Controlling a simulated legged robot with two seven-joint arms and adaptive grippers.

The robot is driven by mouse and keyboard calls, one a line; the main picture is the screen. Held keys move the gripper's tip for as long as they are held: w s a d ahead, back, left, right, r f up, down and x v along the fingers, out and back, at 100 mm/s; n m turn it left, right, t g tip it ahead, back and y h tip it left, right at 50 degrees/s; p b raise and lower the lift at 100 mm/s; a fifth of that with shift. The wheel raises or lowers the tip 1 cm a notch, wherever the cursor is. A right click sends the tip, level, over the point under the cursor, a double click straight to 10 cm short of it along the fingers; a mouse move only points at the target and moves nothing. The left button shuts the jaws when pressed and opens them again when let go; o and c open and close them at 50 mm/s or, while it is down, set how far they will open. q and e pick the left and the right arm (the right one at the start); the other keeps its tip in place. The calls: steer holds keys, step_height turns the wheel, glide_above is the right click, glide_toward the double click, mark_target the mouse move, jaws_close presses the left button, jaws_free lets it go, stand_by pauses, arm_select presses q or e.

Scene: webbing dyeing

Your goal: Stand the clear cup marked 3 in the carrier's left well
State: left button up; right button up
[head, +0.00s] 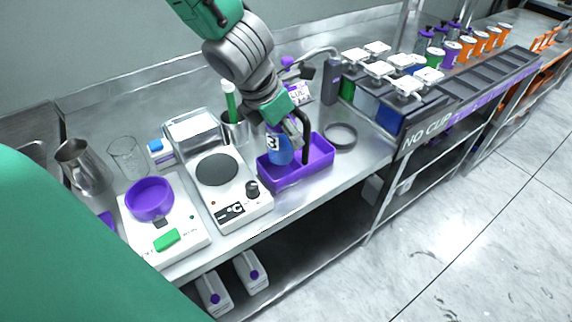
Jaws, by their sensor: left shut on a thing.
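The clear cup marked 3 (279,154) shows blue contents and a dark label with a white 3. It is upright at the left part of the purple carrier (290,181). Its lower part is hidden behind the carrier's front wall, so I cannot tell whether its base touches the well floor. My left gripper (289,140) comes down from above and is shut on the cup, with a dark finger at its right side. The carrier's right well looks empty. My right gripper is not in view.
A hotplate (218,170) stands just left of the carrier, and a scale with a purple dish (149,198) further left. A pot with a green stick (235,131) is behind. A dark ring (342,136) and a rack of lidded vessels (387,101) lie right.

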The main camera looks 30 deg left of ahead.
mark_target(282, 152)
arm_select(q)
steer(key=f, duration=0.2)
steer(key=f+b, duration=0.1)
steer(key=f, duration=0.1)
steer(key=a+f+b, duration=0.1)
steer(key=f, duration=0.1)
steer(key=shift+d+r, duration=0.2)
steer(key=shift+d, duration=0.05)
steer(key=shift+d+f+b, duration=0.1)
steer(key=shift+b, duration=0.2)
steer(key=o, duration=0.9)
steer(key=shift+f, duration=0.1)
steer(key=o, duration=0.4)
steer(key=shift+a, duration=0.2)
steer(key=shift+a, duration=0.1)
